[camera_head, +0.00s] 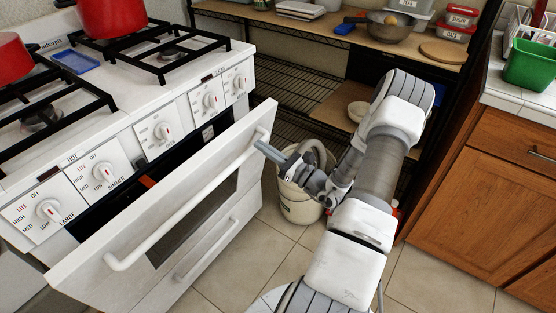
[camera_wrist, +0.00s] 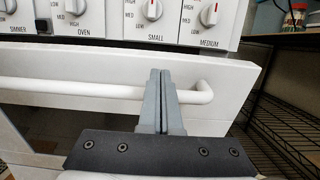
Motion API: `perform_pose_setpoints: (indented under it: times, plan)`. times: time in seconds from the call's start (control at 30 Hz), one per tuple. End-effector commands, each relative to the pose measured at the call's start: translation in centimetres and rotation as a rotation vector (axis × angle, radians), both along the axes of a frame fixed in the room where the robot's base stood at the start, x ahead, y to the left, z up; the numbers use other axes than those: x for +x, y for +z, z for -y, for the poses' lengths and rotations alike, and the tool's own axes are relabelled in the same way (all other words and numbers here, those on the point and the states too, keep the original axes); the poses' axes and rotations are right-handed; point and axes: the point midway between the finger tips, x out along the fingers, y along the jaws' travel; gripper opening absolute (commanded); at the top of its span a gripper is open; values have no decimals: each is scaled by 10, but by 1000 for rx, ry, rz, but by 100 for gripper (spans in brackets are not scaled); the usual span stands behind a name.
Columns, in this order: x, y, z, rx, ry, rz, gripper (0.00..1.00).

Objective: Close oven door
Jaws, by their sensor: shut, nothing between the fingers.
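The white oven door (camera_head: 230,150) is partly open, tilted out from the stove front with a dark gap above it. Its white bar handle (camera_head: 190,203) runs across the outer face. In the wrist view the handle (camera_wrist: 80,88) passes behind my gripper, near its right end. My gripper (camera_head: 262,147) is at the handle's far right end, with its fingers closed together. In the wrist view the fingers (camera_wrist: 160,80) point toward the door's top edge and hold nothing. I cannot tell whether they touch the door.
The white stove (camera_head: 190,95) has several knobs, black grates and red pots (camera_head: 110,15). A white bucket (camera_head: 300,203) stands on the floor behind my gripper. A black wire shelf (camera_head: 300,85) is beyond. Wooden cabinets (camera_head: 500,190) stand right. Tiled floor (camera_head: 240,265) is clear below the door.

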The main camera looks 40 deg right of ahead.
Motion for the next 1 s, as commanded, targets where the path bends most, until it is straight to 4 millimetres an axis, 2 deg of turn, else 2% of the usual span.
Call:
perform_pose_setpoints:
  times: [0.1, 0.3, 0.8, 0.87, 1.0]
  plan:
    - [21, 2, -8, -2, 3, 2, 0]
    - [43, 8, -14, -1, 2, 0, 0]
    - [50, 13, -16, -2, 1, -2, 0]
    - [54, 16, -18, -5, 3, -11, 0]
    - [75, 26, -26, -24, 6, -59, 0]
